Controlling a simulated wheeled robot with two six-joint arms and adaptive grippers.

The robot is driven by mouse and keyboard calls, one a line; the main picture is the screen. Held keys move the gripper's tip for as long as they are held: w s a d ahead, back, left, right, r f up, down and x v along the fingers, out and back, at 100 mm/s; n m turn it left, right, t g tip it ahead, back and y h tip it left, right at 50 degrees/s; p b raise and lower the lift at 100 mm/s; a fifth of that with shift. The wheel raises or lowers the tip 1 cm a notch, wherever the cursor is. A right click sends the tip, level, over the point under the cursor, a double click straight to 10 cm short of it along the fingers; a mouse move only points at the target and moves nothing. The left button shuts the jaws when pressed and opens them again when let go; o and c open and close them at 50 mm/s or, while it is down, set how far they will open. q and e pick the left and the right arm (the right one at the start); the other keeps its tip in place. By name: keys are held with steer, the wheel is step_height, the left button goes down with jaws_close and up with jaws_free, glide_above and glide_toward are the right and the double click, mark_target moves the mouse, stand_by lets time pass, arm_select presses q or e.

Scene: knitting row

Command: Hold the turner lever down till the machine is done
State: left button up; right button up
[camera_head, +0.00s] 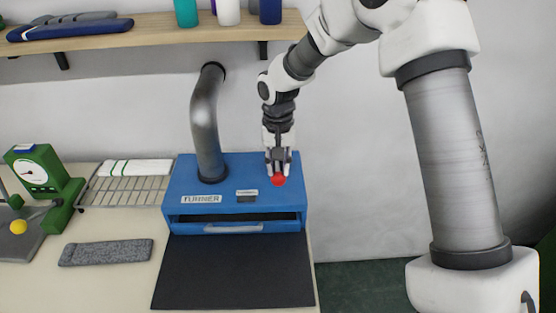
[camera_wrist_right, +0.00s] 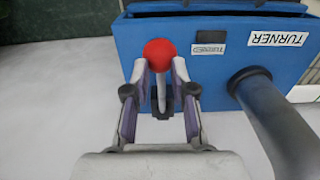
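The turner (camera_head: 181,190) is a blue box with a label, a thick grey pipe and a wide slot at its front. Its lever, a thin stem with a red knob (camera_head: 279,180), is at the box's right side; the knob also shows in the right wrist view (camera_wrist_right: 160,54). My right gripper (camera_head: 278,168) points down at the lever. In the right wrist view its fingertips (camera_wrist_right: 160,68) sit close on both sides of the knob, seemingly against it. I cannot tell how far down the lever is. My left gripper is not in view.
A black mat (camera_head: 234,275) lies before the turner. To the left are a wire rack (camera_head: 130,187) with a white piece, a grey knitted strip (camera_head: 106,252) and a green machine with a dial (camera_head: 45,180). A wooden shelf (camera_head: 150,32) hangs above.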

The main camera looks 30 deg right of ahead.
mark_target(278, 173)
steer(key=shift+s+a+f+b, duration=0.1)
steer(key=shift+f+b, duration=0.25)
steer(key=shift+f, duration=0.5)
steer(key=shift+s+a+f+b, duration=0.1)
steer(key=shift+f+b, duration=0.25)
steer(key=shift+f, duration=0.5)
steer(key=shift+r, duration=0.1)
stand_by(0.9)
step_height(278, 173, up, 13)
steer(key=p, duration=1.2)
